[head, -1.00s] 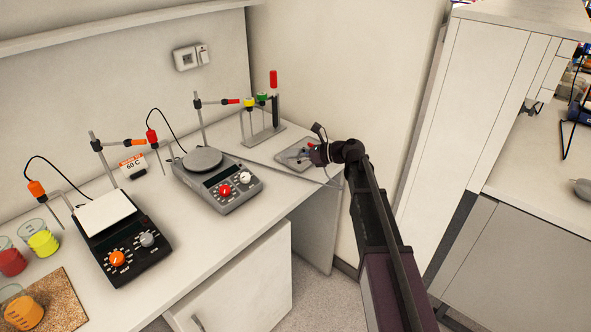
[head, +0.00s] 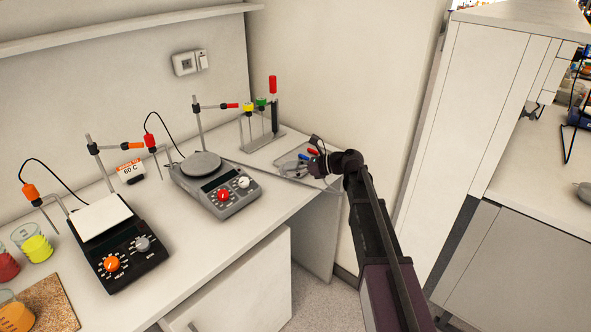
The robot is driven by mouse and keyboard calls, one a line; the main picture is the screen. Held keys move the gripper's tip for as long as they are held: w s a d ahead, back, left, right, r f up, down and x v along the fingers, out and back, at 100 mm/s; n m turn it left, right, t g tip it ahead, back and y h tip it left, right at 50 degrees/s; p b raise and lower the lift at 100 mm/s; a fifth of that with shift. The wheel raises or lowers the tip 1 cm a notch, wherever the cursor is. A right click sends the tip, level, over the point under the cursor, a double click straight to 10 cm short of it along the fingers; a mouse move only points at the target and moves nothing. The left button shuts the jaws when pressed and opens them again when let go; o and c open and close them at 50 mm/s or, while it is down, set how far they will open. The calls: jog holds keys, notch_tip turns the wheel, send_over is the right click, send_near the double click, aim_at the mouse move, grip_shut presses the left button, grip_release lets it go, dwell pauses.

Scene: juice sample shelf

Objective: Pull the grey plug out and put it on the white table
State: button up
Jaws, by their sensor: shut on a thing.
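My gripper (head: 314,165) is at the right end of the white table (head: 235,232), low over a small grey tray-like base (head: 289,168). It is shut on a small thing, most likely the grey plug. The plug is too small and too hidden by the gripper to make out clearly. I cannot tell whether it is still seated or free. A small blue piece (head: 313,151) and a small red piece (head: 312,157) show right beside the jaws.
A rack (head: 262,142) with yellow, green and red tops stands behind the gripper. Left of it are a grey hotplate (head: 215,185), a black hotplate (head: 110,245) and beakers (head: 37,248). The table front between hotplate and right corner is bare. A wall stands close behind.

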jog(key=shift+f+b, duration=2.2)
jog(key=shift+f, duration=0.3)
jog(key=o, duration=1.3)
jog(key=shift+o, duration=0.2)
